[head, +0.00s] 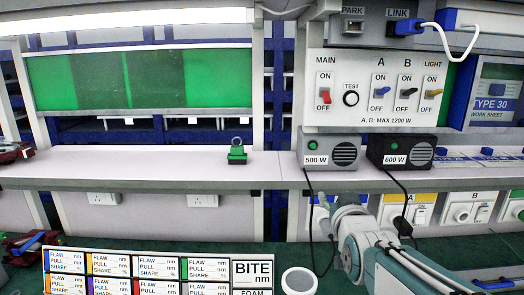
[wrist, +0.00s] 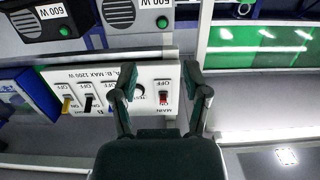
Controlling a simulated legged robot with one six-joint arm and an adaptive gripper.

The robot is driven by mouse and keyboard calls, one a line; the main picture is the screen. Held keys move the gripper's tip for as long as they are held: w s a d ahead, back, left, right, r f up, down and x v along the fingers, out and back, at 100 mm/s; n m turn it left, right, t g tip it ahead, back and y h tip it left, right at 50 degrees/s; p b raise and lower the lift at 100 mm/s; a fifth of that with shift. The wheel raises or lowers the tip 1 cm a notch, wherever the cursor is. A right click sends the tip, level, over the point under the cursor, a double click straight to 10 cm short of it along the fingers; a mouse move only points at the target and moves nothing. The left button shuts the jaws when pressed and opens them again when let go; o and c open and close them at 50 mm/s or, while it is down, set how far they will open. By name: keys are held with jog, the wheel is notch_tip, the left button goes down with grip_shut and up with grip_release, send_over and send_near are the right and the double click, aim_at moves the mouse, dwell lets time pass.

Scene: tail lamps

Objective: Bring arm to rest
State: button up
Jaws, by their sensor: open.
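My arm (head: 372,250) is folded low at the lower right in the head view, in front of the shelf. My gripper (wrist: 160,76) shows in the wrist view with its two dark fingers spread and nothing between them. I cannot make out its fingers in the head view. The wrist view is upside down; the white switch panel (wrist: 151,88) lies behind the fingers, with the red MAIN switch (wrist: 163,98) near the right finger. In the head view the same panel (head: 345,120) stands above the shelf, apart from my arm.
A 500 W box (head: 325,148) and a 600 W box (head: 400,150) stand on the shelf (head: 130,168), with green lamps and black cables hanging down. A green block with a ring (head: 237,153) sits left of them. A label board (head: 140,272) and a white cup (head: 299,280) are in front.

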jog(key=s+f+g, duration=0.5)
jog(key=s+f, duration=0.2)
jog(key=s, duration=0.5)
jog(key=s+f+g, duration=0.6)
jog(key=s+f, duration=0.1)
jog(key=s, duration=0.5)
jog(key=shift+s, duration=0.25)
